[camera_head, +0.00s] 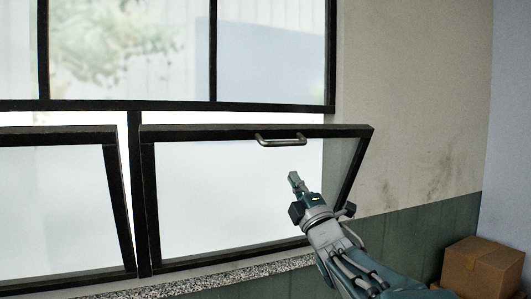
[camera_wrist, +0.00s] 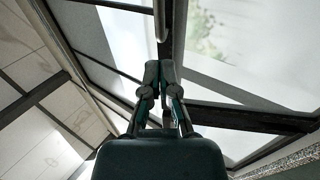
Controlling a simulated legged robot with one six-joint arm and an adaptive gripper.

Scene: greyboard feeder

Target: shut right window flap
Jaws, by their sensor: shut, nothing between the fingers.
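The right window flap (camera_head: 200,134) is a black-framed pane below the fixed upper window. It stands open, its top rail leaning into the room and its lower edge near the sill. A metal bar handle (camera_head: 281,141) sits on its top rail. My gripper (camera_head: 294,178) is shut and empty, in front of the pane, a little below and right of the handle, apart from it in the picture. In the wrist view my gripper (camera_wrist: 160,70) has its fingers together, with dark frame bars beyond. A pale rounded bar (camera_wrist: 160,18) shows ahead of the fingertips; I cannot tell whether it is the handle.
The left window flap (camera_head: 60,136) also leans open beside the right one. A speckled stone sill (camera_head: 200,284) runs below. Cardboard boxes (camera_head: 484,266) stand at the lower right against the green and cream wall (camera_head: 420,110). The space right of the flap is clear.

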